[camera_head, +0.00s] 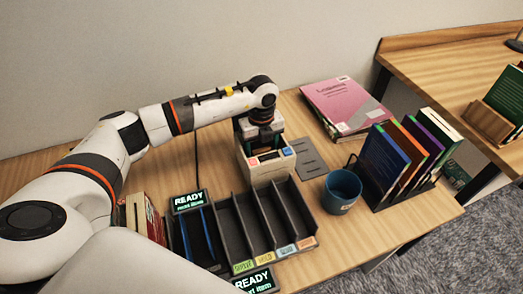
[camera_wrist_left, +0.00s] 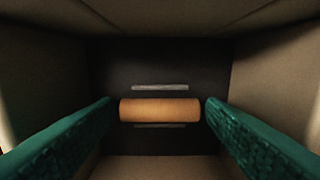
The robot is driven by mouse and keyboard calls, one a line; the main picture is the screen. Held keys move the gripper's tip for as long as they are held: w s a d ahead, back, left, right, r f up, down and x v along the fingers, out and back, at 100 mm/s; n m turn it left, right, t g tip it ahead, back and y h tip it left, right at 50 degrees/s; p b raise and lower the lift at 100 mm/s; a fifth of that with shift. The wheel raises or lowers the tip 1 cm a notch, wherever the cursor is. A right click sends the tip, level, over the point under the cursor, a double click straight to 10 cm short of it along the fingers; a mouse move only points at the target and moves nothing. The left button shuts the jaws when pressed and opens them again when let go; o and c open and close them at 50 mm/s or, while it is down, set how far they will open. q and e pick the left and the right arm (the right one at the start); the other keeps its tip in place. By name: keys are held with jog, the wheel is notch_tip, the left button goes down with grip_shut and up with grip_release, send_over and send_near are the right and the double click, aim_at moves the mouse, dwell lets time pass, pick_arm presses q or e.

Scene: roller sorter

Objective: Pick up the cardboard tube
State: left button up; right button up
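The cardboard tube (camera_wrist_left: 160,110) is a short tan-orange cylinder lying crosswise on a dark surface inside a walled box, in the left wrist view. My left gripper (camera_wrist_left: 159,108) points down into this box. Its two green fingers stand apart, one by each end of the tube, with a narrow gap showing at each end. In the head view the left gripper (camera_head: 263,138) is over the top of a beige box-like unit (camera_head: 267,170), and the tube is hidden there. My right gripper is in neither view.
Dark sorting lanes (camera_head: 240,225) with coloured labels stand in front of the unit, with READY displays (camera_head: 189,201) beside them. A blue mug (camera_head: 342,190), a book rack (camera_head: 398,190) and a pink book (camera_head: 343,102) are to the right. Red books (camera_head: 150,218) stand at left.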

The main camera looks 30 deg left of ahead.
pick_arm(q)
jog(key=c, duration=0.7)
